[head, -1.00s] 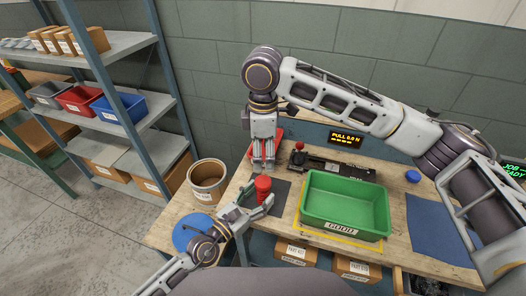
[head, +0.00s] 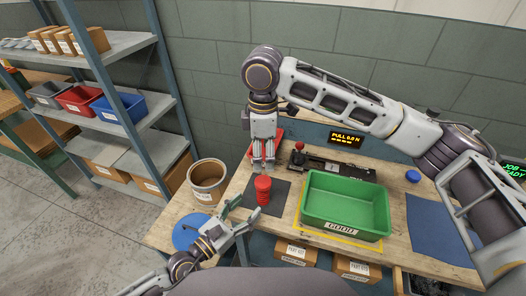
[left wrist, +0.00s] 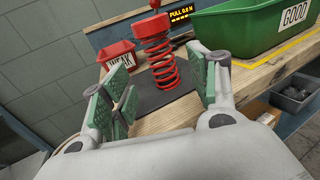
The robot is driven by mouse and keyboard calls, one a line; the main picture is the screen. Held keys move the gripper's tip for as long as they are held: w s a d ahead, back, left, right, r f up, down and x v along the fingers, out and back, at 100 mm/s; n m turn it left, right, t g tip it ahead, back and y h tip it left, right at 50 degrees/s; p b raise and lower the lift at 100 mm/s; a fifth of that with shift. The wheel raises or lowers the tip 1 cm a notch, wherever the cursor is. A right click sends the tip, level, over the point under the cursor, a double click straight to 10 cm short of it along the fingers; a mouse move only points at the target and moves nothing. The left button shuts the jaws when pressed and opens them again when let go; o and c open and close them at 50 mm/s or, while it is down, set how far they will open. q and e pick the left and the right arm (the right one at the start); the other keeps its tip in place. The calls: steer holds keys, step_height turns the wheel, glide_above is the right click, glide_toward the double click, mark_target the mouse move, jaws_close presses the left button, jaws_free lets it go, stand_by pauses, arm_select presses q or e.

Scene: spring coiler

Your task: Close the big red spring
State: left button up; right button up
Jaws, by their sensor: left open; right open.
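The big red spring (head: 263,189) stands upright on a dark mat (head: 281,190) on the wooden bench. In the left wrist view the red spring (left wrist: 163,70) shows open coils under a thick red cap. My left gripper (head: 240,211) is open and empty, in front of the spring and apart from it. In the left wrist view my left gripper (left wrist: 160,80) has its green pads spread, with the spring beyond them. My right gripper (head: 263,163) points down behind the spring, open, with a narrow gap between its fingers.
A green GOOD bin (head: 342,229) stands right of the spring. A red WEAK bin (left wrist: 116,54) and a dark device with a red knob (head: 299,146) are behind. A bucket (head: 207,184) and blue disc (head: 190,228) lie left. The display (head: 346,139) reads PULL 0.0 N.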

arm_select(q)
steer(key=shift+v, duration=1.75)
